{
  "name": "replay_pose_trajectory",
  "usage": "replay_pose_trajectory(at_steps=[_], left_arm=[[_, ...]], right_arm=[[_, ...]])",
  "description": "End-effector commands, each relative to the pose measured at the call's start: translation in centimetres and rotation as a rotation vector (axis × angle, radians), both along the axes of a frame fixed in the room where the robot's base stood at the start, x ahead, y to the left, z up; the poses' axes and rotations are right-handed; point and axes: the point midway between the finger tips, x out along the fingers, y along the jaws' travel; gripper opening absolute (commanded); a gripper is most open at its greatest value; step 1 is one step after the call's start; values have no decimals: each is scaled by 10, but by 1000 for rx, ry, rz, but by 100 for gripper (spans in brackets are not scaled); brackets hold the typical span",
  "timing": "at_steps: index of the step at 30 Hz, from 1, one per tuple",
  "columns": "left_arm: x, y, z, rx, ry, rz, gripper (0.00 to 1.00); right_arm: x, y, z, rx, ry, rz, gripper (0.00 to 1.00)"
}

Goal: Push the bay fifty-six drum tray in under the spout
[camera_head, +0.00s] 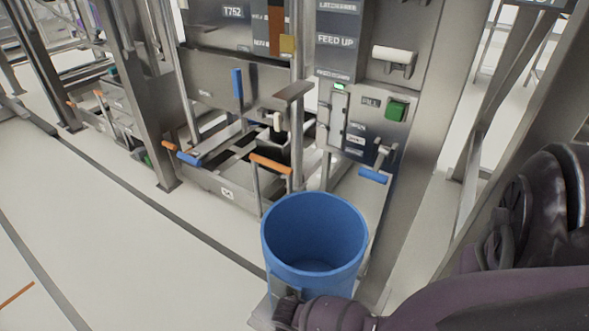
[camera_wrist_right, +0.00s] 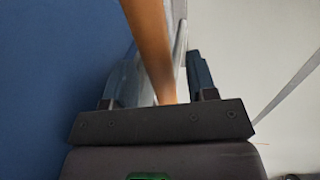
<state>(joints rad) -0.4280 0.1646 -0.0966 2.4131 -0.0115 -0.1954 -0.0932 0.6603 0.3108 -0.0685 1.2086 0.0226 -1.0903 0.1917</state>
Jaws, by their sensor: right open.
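A blue open-topped drum (camera_head: 318,270) stands upright at bottom centre in the head view, and looks empty. A pale metal corner (camera_head: 259,314) shows low beside it, apparently the tray under the drum. My right gripper (camera_head: 284,292) is at the drum's near left side, its fingers largely hidden there. In the right wrist view, my right gripper (camera_wrist_right: 155,82) is open around an orange-brown handle bar (camera_wrist_right: 148,35) that runs between its fingers, not closed on it. The blue drum wall (camera_wrist_right: 55,70) fills that view's left side. My left gripper is out of view.
Behind the drum stands a steel frame with a low bay (camera_head: 215,183), orange handles (camera_head: 271,164) and blue-gripped levers (camera_head: 373,176). A panel with a green button (camera_head: 396,110) is right of it.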

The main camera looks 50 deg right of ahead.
Motion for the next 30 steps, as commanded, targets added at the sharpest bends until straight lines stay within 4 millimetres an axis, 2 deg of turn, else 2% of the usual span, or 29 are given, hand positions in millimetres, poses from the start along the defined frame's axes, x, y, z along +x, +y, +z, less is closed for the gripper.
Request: replay_pose_trajectory(at_steps=[2,12,19,23,26,30], left_arm=[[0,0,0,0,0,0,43],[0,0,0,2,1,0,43],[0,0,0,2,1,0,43],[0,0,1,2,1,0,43],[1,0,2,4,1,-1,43],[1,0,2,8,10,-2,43]], right_arm=[[0,0,0,0,0,0,52],[0,0,0,0,1,0,0],[-1,-1,0,0,1,0,0],[0,-10,0,-2,2,1,0],[0,-23,1,-3,3,-2,0],[0,-53,2,-7,1,-2,0]])
